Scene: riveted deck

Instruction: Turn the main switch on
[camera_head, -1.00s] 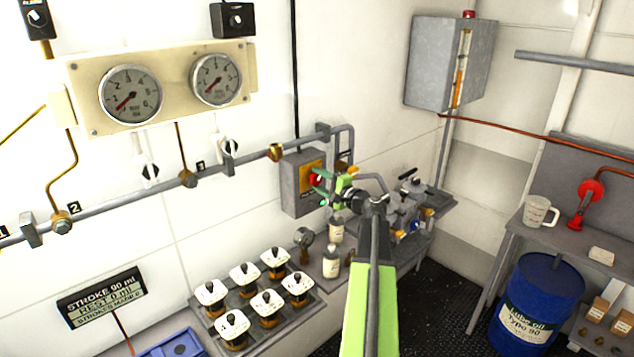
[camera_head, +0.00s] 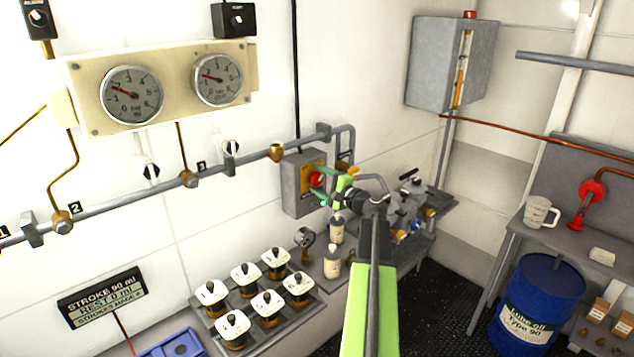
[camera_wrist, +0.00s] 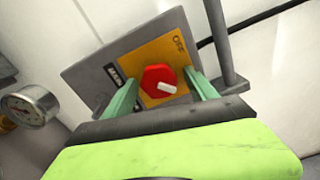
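The main switch is a red knob (camera_head: 316,180) on a grey wall box (camera_head: 292,190) with a yellow plate. In the wrist view the red knob (camera_wrist: 158,80) has a white mark at its lower right, while the word OFF stands at the plate's upper right. Any ON lettering is not visible. My gripper (camera_head: 335,191) is in front of the box. In the wrist view my gripper (camera_wrist: 162,76) has its two green fingers on either side of the knob, with gaps between them and it.
Two gauges (camera_head: 131,94) (camera_head: 217,80) hang above a grey pipe (camera_head: 120,204) left of the box. Below are white-capped jars (camera_head: 233,325) and small bottles (camera_head: 332,262). A grey cabinet (camera_head: 430,65), a bench with a jug (camera_head: 538,212) and a blue drum (camera_head: 535,300) stand right.

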